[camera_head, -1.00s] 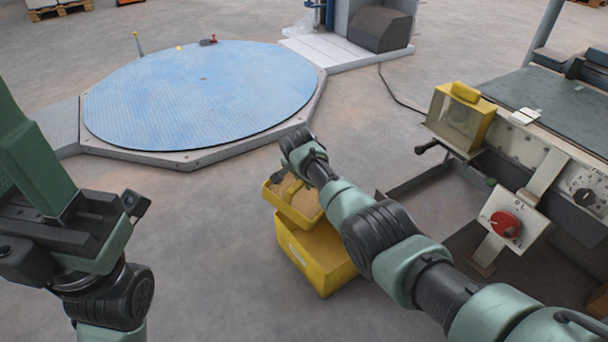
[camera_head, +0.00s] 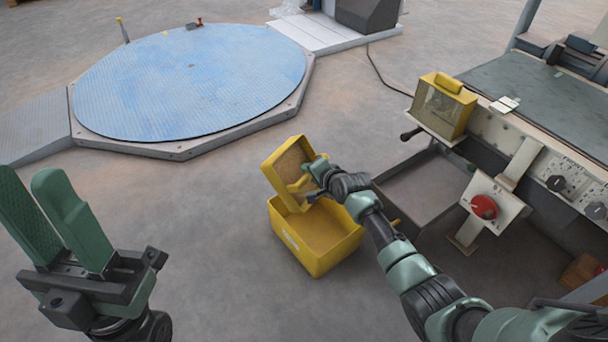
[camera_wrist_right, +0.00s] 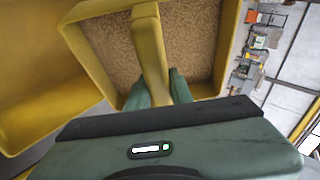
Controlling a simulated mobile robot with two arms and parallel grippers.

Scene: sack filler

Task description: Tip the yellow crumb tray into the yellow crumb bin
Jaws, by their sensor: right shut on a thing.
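The yellow crumb tray (camera_head: 281,189) is tilted steeply above the yellow crumb bin (camera_head: 318,259), its open side turned towards the right. Brown crumb-like material shows inside the tray. My right gripper (camera_head: 312,173) is shut on the tray's yellow handle; in the right wrist view the handle (camera_wrist_right: 150,50) runs between the fingers (camera_wrist_right: 157,90). The bin stands upright on the floor with its open top below the tray. Its inside looks brownish, but I cannot tell how much it holds. My left gripper (camera_head: 52,220) is open and empty at lower left.
A machine bench with a yellow box (camera_head: 443,108), a black-knobbed lever and a red knob (camera_head: 484,207) stands right of the bin. A low metal frame (camera_head: 420,180) lies beneath it. A round blue platform (camera_head: 190,80) is at the back left. Floor left of the bin is clear.

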